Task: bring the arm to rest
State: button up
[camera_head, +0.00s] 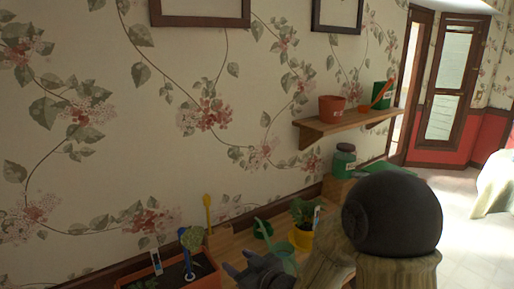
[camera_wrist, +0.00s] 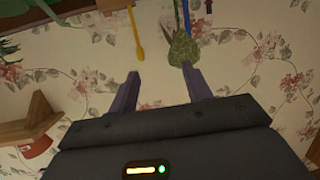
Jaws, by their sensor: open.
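My gripper (camera_head: 262,272) shows at the bottom middle of the head view, low in front of a wooden table.
A wall shelf (camera_head: 345,124) holds an orange pot (camera_head: 331,108) and a green container (camera_head: 381,94). Open floor lies right.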

jog(key=d+f+m+g+h, duration=0.1)
jog(key=d+f+m+h, duration=0.2)
jog(key=d+h, duration=0.35)
jog(key=s+d+f+m+g+h+p, duration=0.1)
jog(key=s+d+m+g+h, duration=0.2)
jog(key=s+d, duration=1)
jog(key=s+m+g, duration=0.2)
jog(key=g, duration=0.2)
jog(key=shift+s+d+m+g+h, duration=0.15)
jog(key=shift+d+m+g+h, duration=0.15)
jog(key=shift+d+m+h, duration=0.1)
jog(key=shift+s, duration=0.1)
